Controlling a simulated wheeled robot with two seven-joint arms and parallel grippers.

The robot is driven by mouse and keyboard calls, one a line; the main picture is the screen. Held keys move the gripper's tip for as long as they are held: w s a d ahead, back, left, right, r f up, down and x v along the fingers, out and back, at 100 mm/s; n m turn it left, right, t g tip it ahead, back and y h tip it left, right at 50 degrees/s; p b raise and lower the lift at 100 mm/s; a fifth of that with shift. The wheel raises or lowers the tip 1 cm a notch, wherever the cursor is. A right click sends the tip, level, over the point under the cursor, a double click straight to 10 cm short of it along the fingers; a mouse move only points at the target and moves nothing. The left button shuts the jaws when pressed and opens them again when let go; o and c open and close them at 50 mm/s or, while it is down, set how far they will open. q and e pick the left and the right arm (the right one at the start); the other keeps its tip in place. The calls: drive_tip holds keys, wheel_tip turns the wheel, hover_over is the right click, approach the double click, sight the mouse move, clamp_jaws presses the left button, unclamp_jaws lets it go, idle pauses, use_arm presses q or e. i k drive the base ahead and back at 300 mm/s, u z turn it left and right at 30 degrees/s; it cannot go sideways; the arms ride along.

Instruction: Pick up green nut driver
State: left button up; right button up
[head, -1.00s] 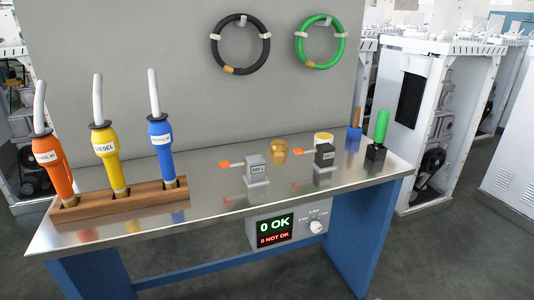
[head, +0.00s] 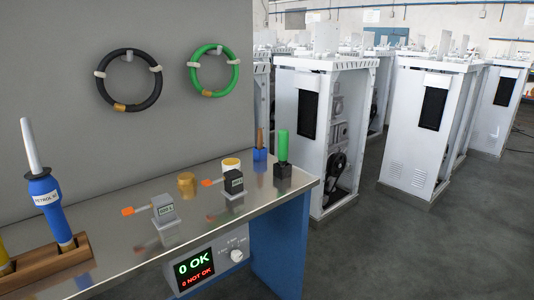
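The green nut driver (head: 282,147) stands upright in a black holder (head: 283,172) near the right end of the metal bench (head: 130,258). Only its green handle shows above the holder. Neither of my grippers is in the head view.
A wooden rack (head: 45,272) holds nozzles. White cabinets stand right, with open floor (head: 370,250) before them.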

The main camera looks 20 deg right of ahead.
sight(283, 135)
drive_tip(key=z, duration=1.9)
drive_tip(key=i, duration=2.6)
drive_tip(key=u, duration=2.05)
